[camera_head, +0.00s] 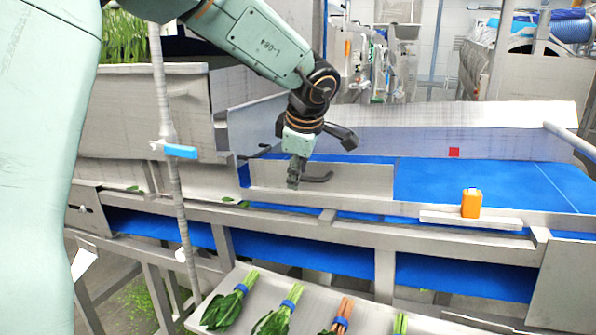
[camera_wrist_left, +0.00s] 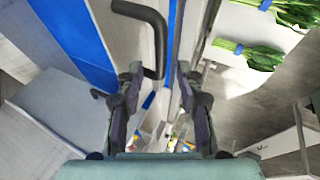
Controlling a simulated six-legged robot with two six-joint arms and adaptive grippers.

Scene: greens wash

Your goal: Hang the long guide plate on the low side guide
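The long guide plate (camera_head: 365,181) is a pale grey metal panel with a dark bent handle (camera_head: 318,178). It stands upright along the near edge of the blue belt, at the low side guide (camera_head: 430,209). I cannot tell whether it is hooked on the guide. My left gripper (camera_head: 294,182) points down in front of the plate, beside the handle's left part. In the left wrist view the gripper (camera_wrist_left: 158,76) has its fingers apart, with the handle (camera_wrist_left: 158,40) just beyond and between the fingertips. I see no clear contact. My right gripper is not in view.
The blue belt (camera_head: 480,185) runs behind the guide to the right. An orange object (camera_head: 471,203) stands on a pale ledge (camera_head: 440,217) at its near edge. Several green bunches lie on a tray (camera_head: 375,320) in front. A grey post (camera_head: 172,170) stands at left.

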